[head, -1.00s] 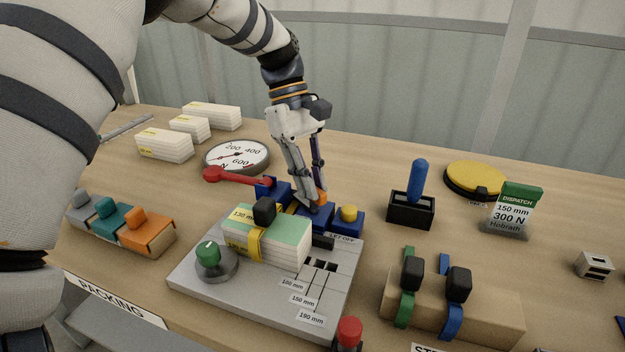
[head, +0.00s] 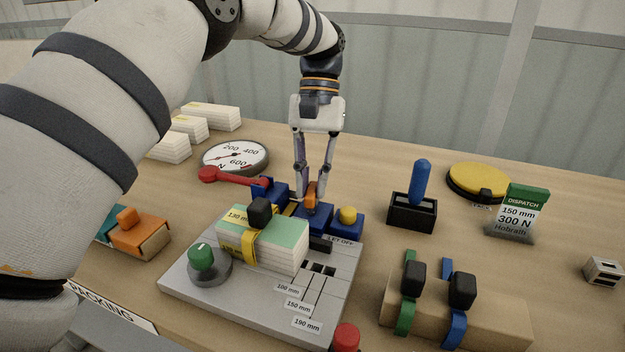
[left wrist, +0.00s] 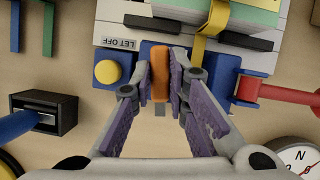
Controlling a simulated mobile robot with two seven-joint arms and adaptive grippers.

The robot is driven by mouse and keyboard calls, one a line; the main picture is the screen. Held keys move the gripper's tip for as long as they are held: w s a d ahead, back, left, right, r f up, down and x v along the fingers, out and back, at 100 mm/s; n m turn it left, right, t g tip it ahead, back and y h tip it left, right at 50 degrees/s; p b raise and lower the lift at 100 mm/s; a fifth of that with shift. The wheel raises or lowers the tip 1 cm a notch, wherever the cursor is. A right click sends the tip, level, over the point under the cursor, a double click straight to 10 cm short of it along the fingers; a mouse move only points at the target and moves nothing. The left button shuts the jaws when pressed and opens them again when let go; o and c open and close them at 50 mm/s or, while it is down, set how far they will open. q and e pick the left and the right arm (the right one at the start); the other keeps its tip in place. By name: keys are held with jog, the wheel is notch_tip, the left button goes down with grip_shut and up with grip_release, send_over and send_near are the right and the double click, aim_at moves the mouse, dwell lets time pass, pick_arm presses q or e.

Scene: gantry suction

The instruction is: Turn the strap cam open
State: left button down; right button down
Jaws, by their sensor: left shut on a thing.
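The strap cam looks to be the orange lever (head: 311,194) on a blue block behind the grey strapping plate (head: 205,299). It also shows in the left wrist view (left wrist: 160,76), upright in the picture. My left gripper (head: 313,196) reaches down from above, its two fingers on either side of the orange lever and shut on it. In the left wrist view the fingertips (left wrist: 160,82) flank the lever. A yellow strap (head: 249,242) runs around a pale block stack (head: 282,244) on the plate. My right gripper is not in view.
A red-handled lever (head: 235,179) lies left of the cam, and a yellow button (head: 348,214) is close on its right. A black holder with a blue handle (head: 412,211) stands further right. A round gauge (head: 232,157) lies behind.

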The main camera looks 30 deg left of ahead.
aim_at(313, 187)
pick_arm(q)
jog(key=shift+m+y, duration=0.3)
jog(key=shift+m, duration=0.6)
jog(key=c, duration=1.6)
grip_release()
jog(key=shift+o, duration=0.2)
notch_tip(313, 187, up, 10)
